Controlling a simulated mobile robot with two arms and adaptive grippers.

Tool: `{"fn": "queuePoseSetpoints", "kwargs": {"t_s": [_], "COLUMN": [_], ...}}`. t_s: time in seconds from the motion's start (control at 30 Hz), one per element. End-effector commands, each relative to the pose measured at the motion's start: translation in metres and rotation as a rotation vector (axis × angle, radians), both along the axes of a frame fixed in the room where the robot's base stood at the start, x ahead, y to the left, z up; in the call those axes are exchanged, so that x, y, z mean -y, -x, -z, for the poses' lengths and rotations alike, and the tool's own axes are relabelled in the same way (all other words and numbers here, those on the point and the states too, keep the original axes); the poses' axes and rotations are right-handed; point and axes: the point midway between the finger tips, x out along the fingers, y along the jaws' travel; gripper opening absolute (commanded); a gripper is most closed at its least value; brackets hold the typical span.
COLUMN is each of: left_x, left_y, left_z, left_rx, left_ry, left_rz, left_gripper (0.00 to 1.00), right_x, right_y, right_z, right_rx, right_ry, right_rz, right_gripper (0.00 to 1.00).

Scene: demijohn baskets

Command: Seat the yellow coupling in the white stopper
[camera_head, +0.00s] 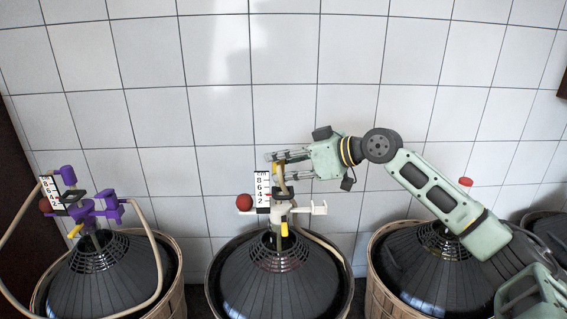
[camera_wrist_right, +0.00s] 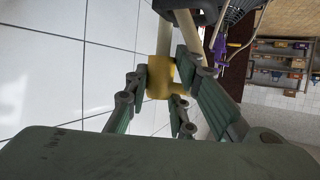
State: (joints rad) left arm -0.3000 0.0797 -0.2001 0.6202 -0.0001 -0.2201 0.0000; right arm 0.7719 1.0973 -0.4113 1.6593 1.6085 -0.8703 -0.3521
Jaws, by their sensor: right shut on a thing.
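My right gripper (camera_head: 284,161) reaches in from the right above the middle demijohn (camera_head: 240,285). In the wrist view the gripper (camera_wrist_right: 155,95) is shut on the yellow coupling (camera_wrist_right: 158,76), a short cylinder with a side stub. A pale hose or tube runs from the coupling. In the head view the coupling is small and partly hidden by the fingers. The white stopper (camera_head: 281,208), with side arms, sits upright in the neck of the middle demijohn, below the gripper. Whether the coupling touches the stopper I cannot tell. My left gripper is not in view.
A white scale card (camera_head: 263,188) and a red ball (camera_head: 244,202) stand beside the stopper. The left demijohn carries a purple fitting (camera_head: 88,208) and a looping hose (camera_head: 158,262). Another demijohn (camera_head: 405,262) with a red cap (camera_head: 465,182) is under my right arm. A tiled wall stands behind.

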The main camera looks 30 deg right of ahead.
Motion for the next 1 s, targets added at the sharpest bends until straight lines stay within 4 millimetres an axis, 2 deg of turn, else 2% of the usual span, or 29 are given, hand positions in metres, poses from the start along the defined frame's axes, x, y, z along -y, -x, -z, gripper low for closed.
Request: {"fn": "queuePoseSetpoints", "kwargs": {"t_s": [0.7, 0.93, 0.97, 1.0], "left_x": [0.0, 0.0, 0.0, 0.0], "left_y": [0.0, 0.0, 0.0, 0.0], "left_z": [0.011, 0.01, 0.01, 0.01], "left_rx": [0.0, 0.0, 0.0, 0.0], "left_ry": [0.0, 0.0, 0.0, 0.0], "left_rz": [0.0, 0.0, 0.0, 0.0], "left_gripper": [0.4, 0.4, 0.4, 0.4], "right_x": [0.0, 0.0, 0.0, 0.0], "right_y": [0.0, 0.0, 0.0, 0.0], "right_z": [0.015, 0.014, 0.014, 0.014], "right_rx": [0.001, 0.001, 0.001, 0.001], "right_ry": [-0.001, -0.001, -0.001, -0.001], "right_rz": [0.0, 0.0, 0.0, 0.0], "right_gripper": [0.02, 0.02, 0.23, 0.27]}}
